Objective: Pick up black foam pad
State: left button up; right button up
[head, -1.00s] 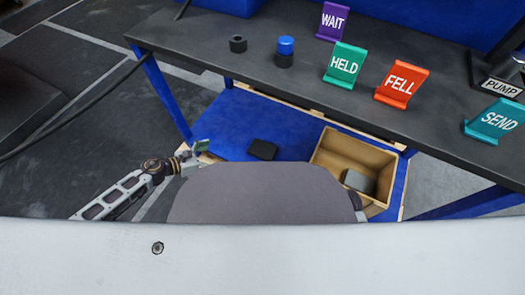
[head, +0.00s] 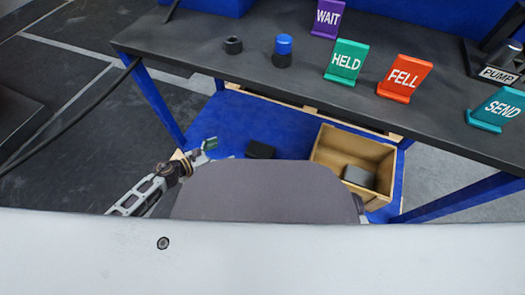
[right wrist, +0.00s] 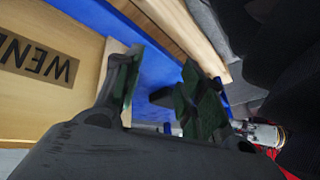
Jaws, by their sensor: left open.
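The black foam pad (head: 260,150) lies on a blue surface low beneath the bench, its lower edge close to my own grey body in the head view. My left gripper (head: 210,149) is open, just left of the pad and apart from it. My right gripper (right wrist: 160,92) is open in the right wrist view, its two dark-green-padded fingers apart. A small dark shape (right wrist: 162,97) shows beyond the gap between them; I cannot tell whether it is the pad. The right gripper is hidden in the head view.
A tan open box (head: 327,150) with a grey block (head: 358,176) inside stands right of the pad. The dark bench (head: 210,30) overhangs behind, with blue legs (head: 160,100) and signs. The box's labelled side (right wrist: 30,85) is close to the right gripper.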

aim_at(255, 150)
jog(key=j+z, duration=0.4)
jog(key=i+j+z, duration=0.1)
jog(key=j+z, duration=0.75)
jog(key=k+l, duration=0.05)
jog(key=l, duration=0.05)
